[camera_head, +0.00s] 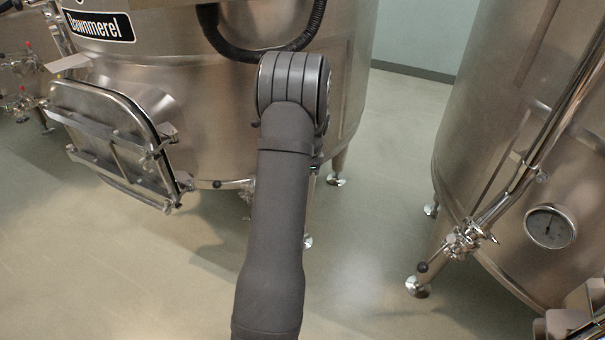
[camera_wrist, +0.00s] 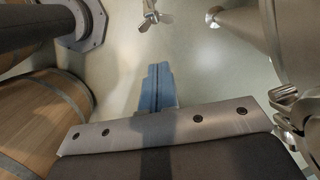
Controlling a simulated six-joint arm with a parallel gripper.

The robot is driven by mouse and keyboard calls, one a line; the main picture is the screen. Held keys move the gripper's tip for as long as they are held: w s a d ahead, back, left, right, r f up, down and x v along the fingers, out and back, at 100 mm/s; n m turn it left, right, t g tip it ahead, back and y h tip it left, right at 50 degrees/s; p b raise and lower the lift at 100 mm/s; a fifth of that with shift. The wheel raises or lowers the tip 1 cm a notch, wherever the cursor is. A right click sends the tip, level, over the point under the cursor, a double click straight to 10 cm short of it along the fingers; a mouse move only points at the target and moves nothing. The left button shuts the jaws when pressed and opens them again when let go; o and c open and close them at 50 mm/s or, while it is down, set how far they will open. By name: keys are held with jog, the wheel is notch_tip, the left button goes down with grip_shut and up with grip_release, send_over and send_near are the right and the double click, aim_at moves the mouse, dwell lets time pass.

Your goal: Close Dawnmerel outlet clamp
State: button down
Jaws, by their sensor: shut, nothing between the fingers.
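The Dawnmerel vat (camera_head: 190,110), a steel tank with a dark name label (camera_head: 98,27), stands at the upper left in the head view. My arm covers part of its lower front. Some steel fittings (camera_head: 247,190) show low beside the arm, too hidden to tell the clamp's state. In the wrist view my gripper (camera_wrist: 158,72) has its blue fingers together and empty. A steel wing nut (camera_wrist: 152,15) shows just beyond the fingertips, apart from them in the picture. More steel fittings (camera_wrist: 290,110) are at the right edge. I cannot tell which of these belongs to the outlet clamp.
The vat's hatch door (camera_head: 115,140) juts out at the left. Another steel vat (camera_head: 510,150) with a gauge (camera_head: 550,226) and valve fittings (camera_head: 465,240) stands at the right. A wooden barrel (camera_wrist: 40,125) is close at the left in the wrist view. Open floor (camera_head: 370,270) lies between the vats.

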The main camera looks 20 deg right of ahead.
jog(key=shift+w+a+f, duration=0.15)
jog(key=shift+a+f, duration=0.9)
jog(key=shift+a, duration=0.05)
jog(key=shift+w+a+f, duration=0.1)
jog(key=shift+a+f, duration=0.9)
jog(key=shift+a, duration=0.1)
jog(key=shift+a+r, duration=0.1)
jog(key=shift+a, duration=0.05)
